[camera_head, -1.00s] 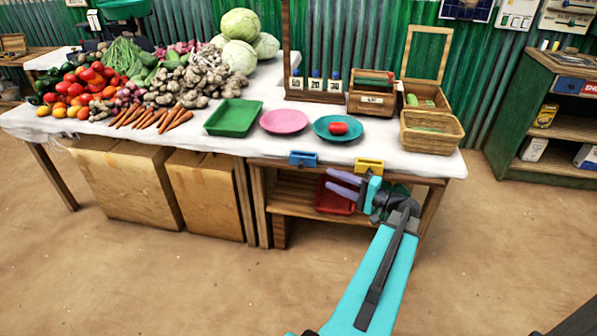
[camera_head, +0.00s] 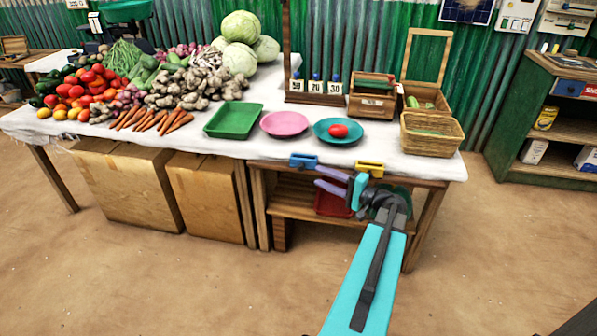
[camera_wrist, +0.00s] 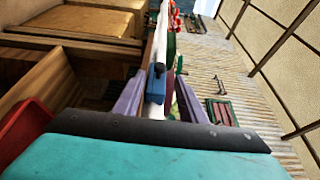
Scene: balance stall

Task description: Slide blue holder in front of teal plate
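The blue holder (camera_head: 303,160) sits on the front edge of the table, in front of the gap between the pink plate (camera_head: 284,123) and the teal plate (camera_head: 328,137). A red tomato (camera_head: 338,130) lies on the teal plate. My gripper (camera_head: 318,177) is in front of the table edge, just right of and below the blue holder, apart from it. In the wrist view my gripper (camera_wrist: 160,95) has its purple fingers spread, with the blue holder (camera_wrist: 155,80) seen ahead between them.
A yellow holder (camera_head: 369,168) sits on the same edge to the right, close behind my wrist. A green tray (camera_head: 233,120) is left of the pink plate, and a wicker basket (camera_head: 431,143) is at the right. A red crate (camera_head: 331,205) is on the shelf below.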

